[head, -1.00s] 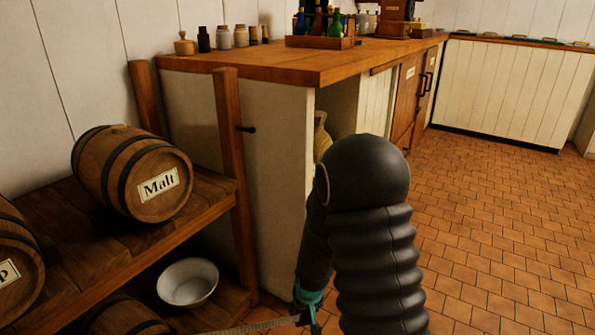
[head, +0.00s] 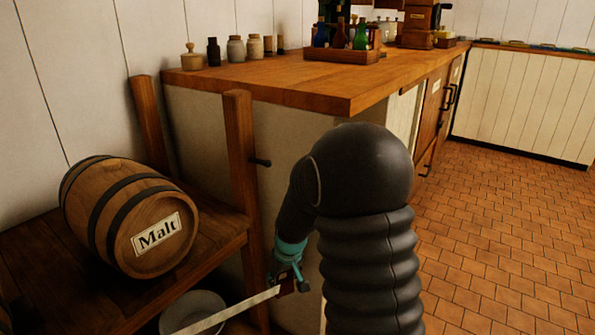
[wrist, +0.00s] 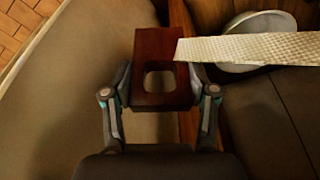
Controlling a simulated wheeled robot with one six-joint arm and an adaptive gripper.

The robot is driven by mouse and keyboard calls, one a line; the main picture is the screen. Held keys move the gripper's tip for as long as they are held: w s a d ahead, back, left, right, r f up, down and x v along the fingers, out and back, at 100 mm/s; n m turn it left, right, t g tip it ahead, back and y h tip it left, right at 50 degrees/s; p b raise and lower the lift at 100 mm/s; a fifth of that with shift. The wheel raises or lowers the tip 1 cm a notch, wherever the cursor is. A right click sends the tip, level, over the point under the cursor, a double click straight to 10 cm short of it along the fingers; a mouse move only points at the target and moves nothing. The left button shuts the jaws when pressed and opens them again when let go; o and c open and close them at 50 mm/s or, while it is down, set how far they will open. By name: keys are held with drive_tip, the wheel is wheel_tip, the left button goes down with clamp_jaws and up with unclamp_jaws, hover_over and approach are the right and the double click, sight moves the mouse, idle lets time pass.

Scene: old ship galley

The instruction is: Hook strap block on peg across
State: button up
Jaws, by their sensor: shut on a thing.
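The strap block is a dark red-brown wooden block (wrist: 150,46) with a square hole through it, and a pale woven strap (wrist: 250,48) runs from it to the right in the wrist view. My gripper (wrist: 161,88) is shut on the block, one finger on each side. In the head view the strap (head: 225,311) hangs out toward the lower left from my gripper (head: 287,277). The dark peg (head: 261,162) sticks out to the right from the wooden shelf post (head: 240,150). My gripper is below the peg and a little right of it in the picture, apart from it.
A Malt barrel (head: 130,216) lies on the shelf left of the post. A white bowl (head: 193,314) sits lower down, partly behind the strap. The wooden counter (head: 290,80) carries jars and a bottle tray (head: 343,54). Tiled floor (head: 500,240) is open at right.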

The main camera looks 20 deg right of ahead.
sight(262, 162)
drive_tip(key=s+d+r+n+g+p, duration=0.1)
drive_tip(key=s+d+r+n+p, duration=0.15)
drive_tip(key=r, duration=1.55)
drive_tip(key=s+d+r+n+p, duration=0.1)
drive_tip(key=s+r+n+p, duration=0.15)
drive_tip(key=r, duration=1.45)
drive_tip(key=shift+n+y, duration=0.3)
drive_tip(key=shift+y, duration=0.1)
drive_tip(key=shift+w+a+f+p, duration=0.1)
drive_tip(key=shift+w+a+p, duration=0.05)
drive_tip(key=shift+w+a, duration=1)
drive_tip(key=shift+w+a+f+p, duration=0.1)
drive_tip(key=shift+w+a+p, duration=0.1)
drive_tip(key=shift+w+a, duration=0.95)
drive_tip(key=shift+w+a+p, duration=0.15)
drive_tip(key=shift+w+a, duration=0.55)
drive_tip(key=shift+w, duration=0.9)
drive_tip(key=shift+w+a+f, duration=0.3)
drive_tip(key=shift+w+f, duration=0.15)
drive_tip(key=shift+f, duration=0.05)
drive_tip(key=shift+f, duration=0.1)
drive_tip(key=o, duration=1.2)
drive_tip(key=shift+o, duration=0.2)
